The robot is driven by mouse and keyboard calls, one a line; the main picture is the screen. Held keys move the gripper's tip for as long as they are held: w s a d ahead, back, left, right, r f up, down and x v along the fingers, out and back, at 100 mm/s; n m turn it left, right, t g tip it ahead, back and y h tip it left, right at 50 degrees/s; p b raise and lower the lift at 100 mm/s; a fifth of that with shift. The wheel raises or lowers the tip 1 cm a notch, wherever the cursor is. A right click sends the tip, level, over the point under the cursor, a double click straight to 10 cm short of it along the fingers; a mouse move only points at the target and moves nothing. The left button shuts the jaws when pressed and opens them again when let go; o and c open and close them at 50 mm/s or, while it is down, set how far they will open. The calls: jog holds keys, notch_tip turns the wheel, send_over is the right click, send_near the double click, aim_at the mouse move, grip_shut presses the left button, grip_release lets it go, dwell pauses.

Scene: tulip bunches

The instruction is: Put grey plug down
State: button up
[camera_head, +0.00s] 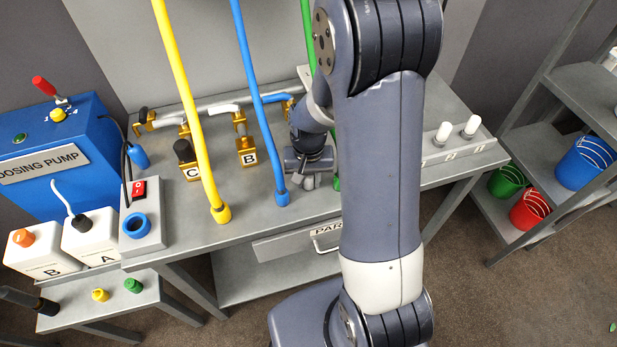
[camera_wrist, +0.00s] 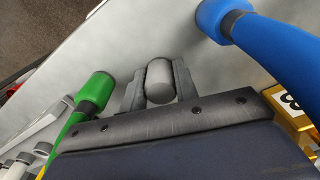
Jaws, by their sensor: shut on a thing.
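The grey plug (camera_wrist: 160,82) is a short rounded grey cylinder. In the wrist view it sits between the two fingers of my gripper (camera_wrist: 159,84), which is shut on it. In the head view my gripper (camera_head: 309,181) is low over the grey bench (camera_head: 265,228), between the blue hose and the green hose. My arm partly covers this spot. The plug shows there only as a small light grey piece, and I cannot tell whether it touches the bench top.
The blue hose end (camera_head: 282,198) is close on one side and the green hose end (camera_wrist: 97,88) on the other. The yellow hose (camera_head: 220,213) stands further left. Brass valves (camera_head: 245,152) line the back.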

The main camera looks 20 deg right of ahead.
jog(key=o, duration=1.1)
jog(key=shift+f, duration=0.1)
notch_tip(320, 180, up, 12)
jog(key=shift+r+b, duration=0.2)
jog(key=shift+b, duration=0.1)
notch_tip(320, 180, down, 12)
jog(key=shift+w+r+p, duration=0.1)
jog(key=shift+r+p, duration=0.05)
jog(key=shift+p, duration=0.35)
jog(key=shift+r, duration=0.6)
